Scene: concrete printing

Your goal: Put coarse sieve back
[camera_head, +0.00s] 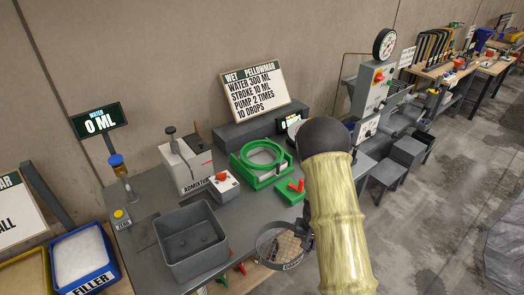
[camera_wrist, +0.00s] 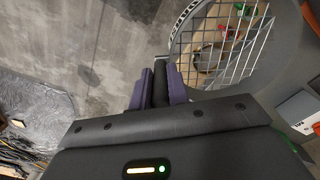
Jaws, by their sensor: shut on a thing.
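The coarse sieve (camera_head: 284,247) is a round dark-rimmed ring with wire mesh and a partly readable label on its front. In the head view it hangs over the front edge of the grey worktable. In the wrist view the sieve (camera_wrist: 222,42) fills the upper right, its open mesh seen close up. My gripper (camera_wrist: 159,84) has purple fingers shut on the sieve's short black handle. In the head view my gripper (camera_head: 306,228) is mostly hidden behind my yellowish forearm.
A grey bin (camera_head: 190,241) stands on the table left of the sieve. A green ring fixture (camera_head: 260,163) and a green block with a red lever (camera_head: 291,191) are behind it. Blue filler tub (camera_head: 84,260) is at far left. Open concrete floor lies right.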

